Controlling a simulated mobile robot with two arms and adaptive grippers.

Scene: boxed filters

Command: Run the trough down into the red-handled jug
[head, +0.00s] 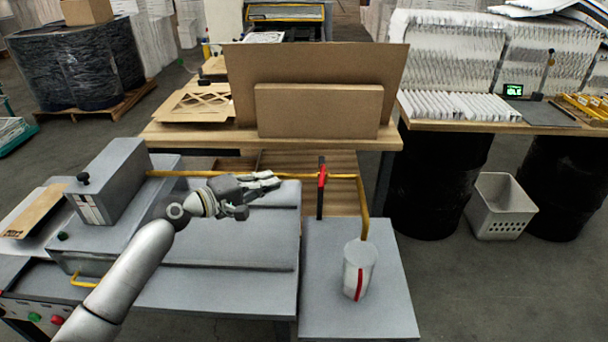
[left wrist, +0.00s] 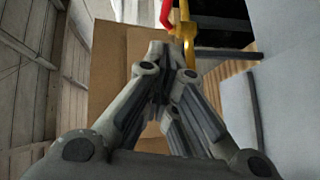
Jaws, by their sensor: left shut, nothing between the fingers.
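A pale grey jug (head: 359,268) with a red strip-like handle (head: 359,285) stands upright on a grey stand. A yellow pipe (head: 290,175) runs along the back of the grey machine, and its end bends down over the jug. A red lever (head: 322,178) stands upright on the pipe. My left gripper (head: 275,181) is shut and empty, left of the lever and close to the pipe. In the left wrist view its fingers (left wrist: 163,52) are together, with the red lever (left wrist: 166,12) and yellow pipe (left wrist: 188,35) just beyond. The trough's inside cannot be made out.
The grey stand (head: 390,318) has bare room around the jug. A grey box (head: 115,180) sits on the machine at left. A wooden bench (head: 205,135) with cardboard stands behind. At right are a white basket (head: 500,208) and a filter table.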

